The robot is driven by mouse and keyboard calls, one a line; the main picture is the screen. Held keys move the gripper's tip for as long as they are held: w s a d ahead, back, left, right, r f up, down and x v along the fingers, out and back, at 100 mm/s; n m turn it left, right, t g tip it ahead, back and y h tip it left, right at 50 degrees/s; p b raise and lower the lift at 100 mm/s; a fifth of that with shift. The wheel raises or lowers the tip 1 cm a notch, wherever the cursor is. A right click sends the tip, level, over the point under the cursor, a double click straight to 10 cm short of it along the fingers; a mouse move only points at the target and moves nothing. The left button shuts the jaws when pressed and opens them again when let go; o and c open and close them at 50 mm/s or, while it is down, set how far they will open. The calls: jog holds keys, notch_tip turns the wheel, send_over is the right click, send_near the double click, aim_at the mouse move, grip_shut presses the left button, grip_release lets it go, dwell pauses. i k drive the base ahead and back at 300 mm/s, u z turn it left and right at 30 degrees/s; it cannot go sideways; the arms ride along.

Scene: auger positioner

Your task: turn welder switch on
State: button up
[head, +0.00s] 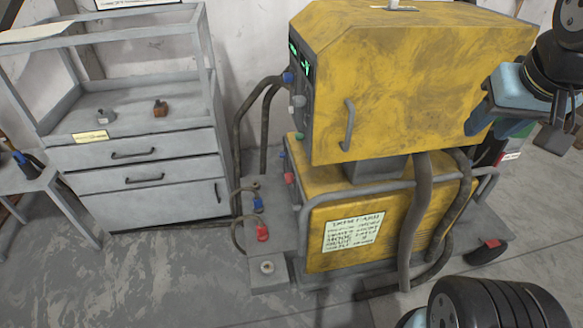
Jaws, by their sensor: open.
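The welder is a worn yellow machine (420,80) in the middle of the head view. Its narrow grey front panel (304,110) faces left and carries green displays, a blue knob (288,78) and a pale knob (298,101). A small pale fitting (395,4) sits on its top, cut by the picture's upper edge. I cannot tell which part is the switch or how it is set. My gripper (515,125) is at the right, in front of the welder's right side and well away from the front panel. It is open and appears empty.
A yellow lower unit (360,230) with a handwritten label stands in a grey tubular frame (485,185). Thick dark hoses (417,220) hang beside it. A grey drawer cabinet (140,165) and a small table (30,182) stand left. The floor (170,275) at the front left is clear.

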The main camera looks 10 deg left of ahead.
aim_at(289, 177)
jog(key=u, duration=0.6)
jog(key=i, duration=0.1)
jog(key=z, duration=2.55)
jog(key=k, duration=1.3)
jog(key=u, duration=1.75)
jog(key=k, duration=0.1)
jog(key=u, duration=0.3)
jog(key=i, duration=0.85)
jog(key=u, duration=0.05)
